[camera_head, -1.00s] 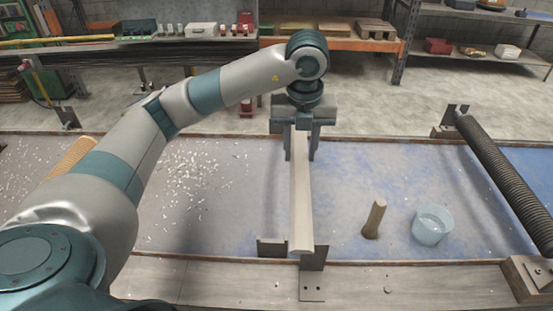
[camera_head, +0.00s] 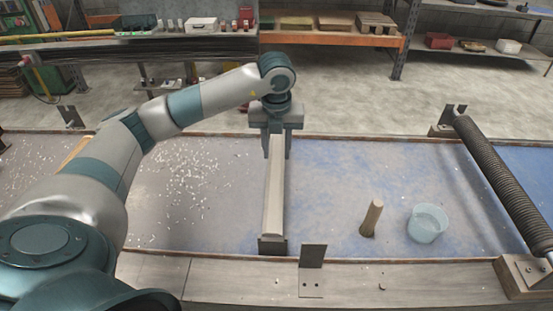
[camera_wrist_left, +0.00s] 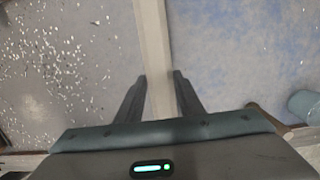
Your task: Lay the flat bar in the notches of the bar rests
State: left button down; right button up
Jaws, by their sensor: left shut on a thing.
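The flat bar (camera_head: 274,200) is long, pale and runs front to back in the head view. My left gripper (camera_head: 276,145) is shut on it near its far end. In the left wrist view the bar (camera_wrist_left: 153,40) passes between the two fingers (camera_wrist_left: 158,92). The bar's near end meets or overhangs a low dark bracket (camera_head: 272,247) at the table's front edge, apparently a bar rest; I cannot tell whether it sits in a notch. My right gripper is not in view.
A ribbed roller (camera_head: 500,180) spans the table at the right. White flecks lie on the left. The blue surface between bar and peg is clear.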

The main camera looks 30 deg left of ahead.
aim_at(277, 156)
pick_arm(q)
jog(key=shift+f+p, duration=0.25)
jog(key=shift+p, duration=0.1)
notch_tip(277, 156, down, 3)
jog(key=shift+r+p, duration=0.15)
jog(key=shift+p, duration=0.6)
jog(key=shift+f, duration=0.25)
jog(key=shift+f, duration=0.25)
jog(key=c, duration=1.2)
grip_release()
jog(key=shift+r, duration=0.15)
